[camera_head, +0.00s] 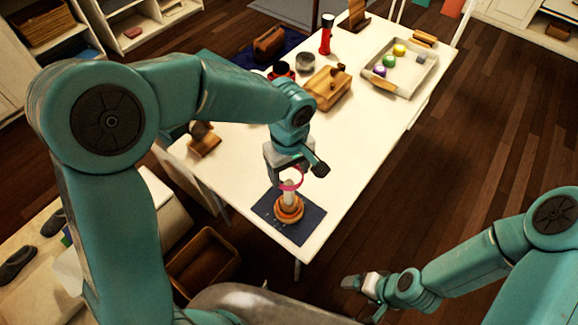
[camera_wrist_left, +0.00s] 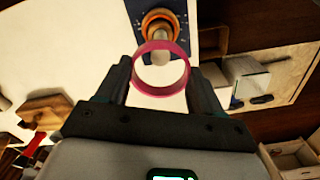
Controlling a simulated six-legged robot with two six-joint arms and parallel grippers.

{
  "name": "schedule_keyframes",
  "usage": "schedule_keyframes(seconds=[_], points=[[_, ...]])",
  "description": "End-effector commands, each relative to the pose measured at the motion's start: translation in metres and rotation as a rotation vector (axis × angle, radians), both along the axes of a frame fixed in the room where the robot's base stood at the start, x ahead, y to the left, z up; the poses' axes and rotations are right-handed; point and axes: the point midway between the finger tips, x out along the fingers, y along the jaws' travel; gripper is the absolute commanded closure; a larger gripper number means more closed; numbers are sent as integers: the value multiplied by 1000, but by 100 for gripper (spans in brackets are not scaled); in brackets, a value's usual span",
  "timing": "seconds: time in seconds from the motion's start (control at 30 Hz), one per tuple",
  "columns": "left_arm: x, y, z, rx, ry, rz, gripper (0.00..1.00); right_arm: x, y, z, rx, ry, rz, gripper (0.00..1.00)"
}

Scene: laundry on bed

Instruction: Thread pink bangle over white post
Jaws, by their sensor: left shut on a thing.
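My left gripper (camera_head: 289,172) is shut on the pink bangle (camera_head: 301,180). In the left wrist view the bangle (camera_wrist_left: 160,91) is a ring between the two fingers. The white post (camera_head: 289,196) stands upright on a round orange-brown base (camera_head: 289,212). In the head view the bangle is at the height of the post's top and overlaps it. In the left wrist view the post shows behind the bangle's far rim. I cannot tell whether the ring is around the post's tip. My right gripper (camera_head: 362,285) is low at the right, away from the table; its fingers are unclear.
The base stands on a dark blue mat (camera_head: 310,222) at the near end of the white table (camera_head: 345,150). A wooden box (camera_head: 330,90), a red bottle (camera_head: 326,36) and a tray (camera_head: 420,75) with coloured items stand farther back. The table right of the mat is clear.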

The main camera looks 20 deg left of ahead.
Motion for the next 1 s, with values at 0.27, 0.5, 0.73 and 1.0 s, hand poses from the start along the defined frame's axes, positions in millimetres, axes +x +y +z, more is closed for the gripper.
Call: schedule_keyframes(seconds=[0.27,0.5,0.73,1.0], points=[[-2,0,-30,1,1,0,62,0,0,-26,0,0,0,17],[-1,0,-46,0,0,0,62,0,0,-43,0,0,0,17],[-1,0,-48,0,0,0,62,0,0,-45,0,0,0,17],[-1,0,-47,0,0,0,4,0,0,-44,0,0,0,17]])
